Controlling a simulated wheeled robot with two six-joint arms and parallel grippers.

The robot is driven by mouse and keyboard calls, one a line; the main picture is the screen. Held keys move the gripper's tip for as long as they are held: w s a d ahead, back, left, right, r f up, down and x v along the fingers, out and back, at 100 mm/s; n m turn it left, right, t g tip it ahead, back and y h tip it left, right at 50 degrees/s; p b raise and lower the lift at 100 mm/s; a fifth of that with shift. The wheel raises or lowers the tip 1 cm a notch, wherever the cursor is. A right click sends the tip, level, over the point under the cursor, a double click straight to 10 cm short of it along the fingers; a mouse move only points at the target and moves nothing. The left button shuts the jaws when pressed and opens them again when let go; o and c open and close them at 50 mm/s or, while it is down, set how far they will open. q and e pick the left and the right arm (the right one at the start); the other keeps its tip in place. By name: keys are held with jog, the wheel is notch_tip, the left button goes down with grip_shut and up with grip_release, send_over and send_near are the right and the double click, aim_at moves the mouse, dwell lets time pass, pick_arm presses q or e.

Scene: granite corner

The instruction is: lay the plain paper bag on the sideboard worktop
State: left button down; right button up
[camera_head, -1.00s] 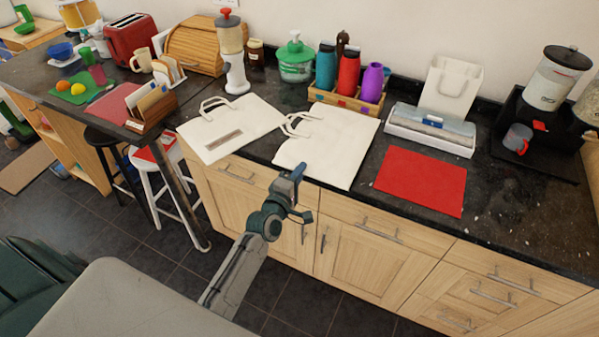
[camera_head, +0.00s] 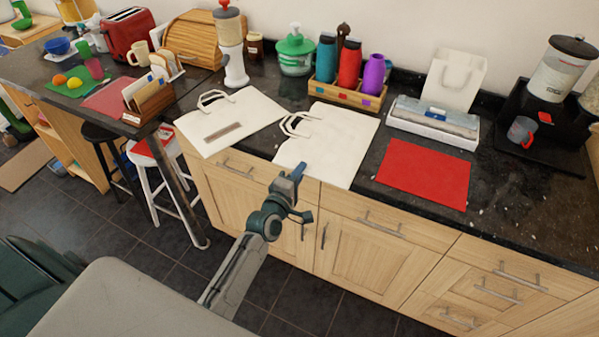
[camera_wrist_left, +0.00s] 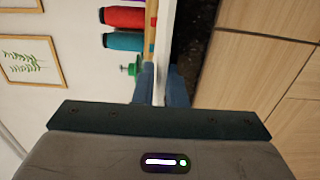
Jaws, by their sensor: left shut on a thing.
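The plain paper bag (camera_head: 335,142) is white and lies flat, with its two handles at its left side. Its near end reaches over the front edge of the sideboard worktop (camera_head: 375,152). My left gripper (camera_head: 297,175) is shut on that near end. In the left wrist view the bag (camera_wrist_left: 166,50) shows edge-on as a thin white strip between the blue fingers (camera_wrist_left: 161,88), alongside the dark worktop. I cannot tell whether the bag touches the worktop. My right gripper is not in view.
A white bag with a grey strip (camera_head: 230,120) lies to the left. A crate of bottles (camera_head: 345,92) stands behind, a red mat (camera_head: 424,174) lies right. Behind the mat are a white box (camera_head: 433,122) and an upright white bag (camera_head: 456,78). Drawers and doors are below.

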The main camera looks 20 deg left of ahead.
pick_arm(q)
jog(key=shift+f+b, duration=0.3)
jog(key=shift+f, duration=0.1)
jog(key=c, duration=1.4)
grip_release()
jog(key=shift+r, duration=0.1)
